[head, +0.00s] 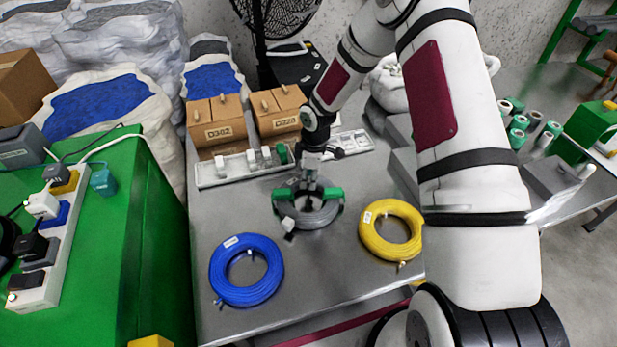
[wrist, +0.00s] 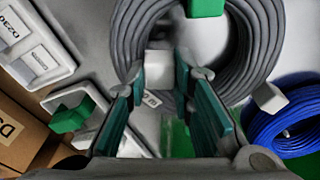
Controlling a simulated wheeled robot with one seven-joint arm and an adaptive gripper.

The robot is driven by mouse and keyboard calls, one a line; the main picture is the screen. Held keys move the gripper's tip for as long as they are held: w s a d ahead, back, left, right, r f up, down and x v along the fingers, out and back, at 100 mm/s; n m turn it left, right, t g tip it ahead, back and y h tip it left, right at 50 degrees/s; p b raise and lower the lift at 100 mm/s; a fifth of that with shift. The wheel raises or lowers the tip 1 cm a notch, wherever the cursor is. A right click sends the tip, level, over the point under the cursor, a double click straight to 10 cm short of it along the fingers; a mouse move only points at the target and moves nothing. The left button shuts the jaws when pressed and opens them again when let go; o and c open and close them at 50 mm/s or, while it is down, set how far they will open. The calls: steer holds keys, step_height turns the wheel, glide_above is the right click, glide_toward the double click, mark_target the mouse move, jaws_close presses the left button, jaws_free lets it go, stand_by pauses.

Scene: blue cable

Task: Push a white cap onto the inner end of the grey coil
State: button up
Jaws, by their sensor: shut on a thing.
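The grey coil (head: 318,216) lies on the metal table, with green clips (head: 333,194) on its ring. In the wrist view the coil (wrist: 262,45) fills the upper middle and right. My gripper (head: 308,182) is over the coil, pointing down. In the wrist view its green-padded fingers (wrist: 159,72) are shut on a white cap (wrist: 159,70) at the coil's inner edge. The coil's inner end is hidden, so I cannot tell whether the cap is on it. Another white piece (wrist: 270,97) sits at the coil's outer edge.
A blue coil (head: 246,291) lies front left and a yellow coil (head: 366,228) to the right. Behind stands a white tray (head: 208,178) with white and green pieces, and cardboard boxes (head: 216,121). Bare table lies between the blue and yellow coils.

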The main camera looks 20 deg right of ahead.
steer(key=shift+f+b, duration=0.45)
steer(key=shift+f, duration=0.2)
stand_by(1.0)
steer(key=shift+r, duration=0.15)
steer(key=shift+r, duration=0.35)
steer(key=shift+r, duration=0.15)
steer(key=shift+s+f+b, duration=0.1)
steer(key=shift+f+b, duration=0.35)
steer(key=shift+f, duration=0.35)
stand_by(4.9)
